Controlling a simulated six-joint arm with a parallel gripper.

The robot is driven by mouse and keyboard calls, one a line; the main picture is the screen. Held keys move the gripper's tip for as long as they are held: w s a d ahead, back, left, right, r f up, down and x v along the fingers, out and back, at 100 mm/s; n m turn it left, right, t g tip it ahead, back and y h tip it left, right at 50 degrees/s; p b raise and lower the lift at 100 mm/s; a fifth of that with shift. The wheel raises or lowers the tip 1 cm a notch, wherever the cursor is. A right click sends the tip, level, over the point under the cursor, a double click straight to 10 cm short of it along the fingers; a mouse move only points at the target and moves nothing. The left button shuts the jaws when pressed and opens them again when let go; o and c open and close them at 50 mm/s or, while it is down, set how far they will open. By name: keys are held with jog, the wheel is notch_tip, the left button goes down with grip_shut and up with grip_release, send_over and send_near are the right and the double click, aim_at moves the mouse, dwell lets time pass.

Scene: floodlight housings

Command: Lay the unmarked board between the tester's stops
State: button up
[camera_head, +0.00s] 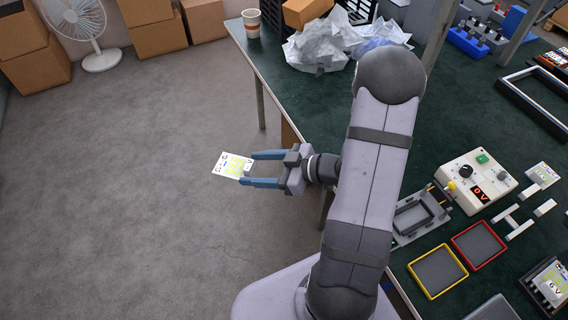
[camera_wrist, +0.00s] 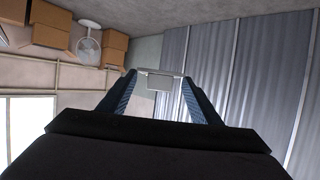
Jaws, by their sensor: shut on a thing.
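My gripper (camera_head: 252,168) is shut on a small white board (camera_head: 232,165) with yellow-green patches and dark parts. The board juts out past the fingertips, over the floor to the left of the bench. In the wrist view the board (camera_wrist: 160,81) sits between the tips of my gripper (camera_wrist: 158,84), seen nearly edge-on. I cannot tell whether it bears a mark. The tester (camera_head: 476,180), a cream box with a black knob, green button and red display, stands on the bench at right.
A similar board (camera_head: 543,175) lies right of the tester, and more boards (camera_head: 552,285) are at lower right. Yellow (camera_head: 437,271) and red (camera_head: 478,245) framed trays and a grey fixture (camera_head: 412,217) lie near the bench's front edge. Crumpled plastic (camera_head: 322,45) and a cup (camera_head: 251,22) stand behind.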

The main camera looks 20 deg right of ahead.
jog(key=w+d+f+m+t+h+p, duration=0.1)
jog(key=w+d+m+t+h+p, duration=0.35)
jog(key=d+m+h+p, duration=0.75)
jog(key=s+d+m+g+h+p, duration=0.2)
jog(key=s+d+m+h+p, duration=0.1)
jog(key=s, duration=0.2)
jog(key=s+d+m+g+h+p, duration=0.2)
jog(key=s+d+m+g+h, duration=0.1)
jog(key=s+m+h, duration=0.1)
jog(key=s+d+m+g+h+p, duration=0.3)
jog(key=s+d, duration=0.1)
jog(key=s, duration=0.3)
jog(key=shift+f+m+p, duration=0.3)
jog(key=shift+f+m, duration=0.05)
jog(key=shift+m, duration=0.05)
jog(key=s+d+r+m+g+p, duration=0.1)
jog(key=s+r, duration=0.3)
jog(key=s, duration=0.4)
jog(key=s+d+r+m+g+h+p, duration=0.1)
jog(key=s+d+r+m+g+p, duration=0.1)
jog(key=s, duration=0.5)
jog(key=r+m+g+p, duration=0.1)
jog(key=g+p, duration=0.1)
jog(key=shift+s+d+r+m+g+h, duration=0.3)
jog(key=shift+s+r+m+g, duration=0.05)
jog(key=shift+r+m, duration=0.05)
jog(key=shift+f, duration=0.15)
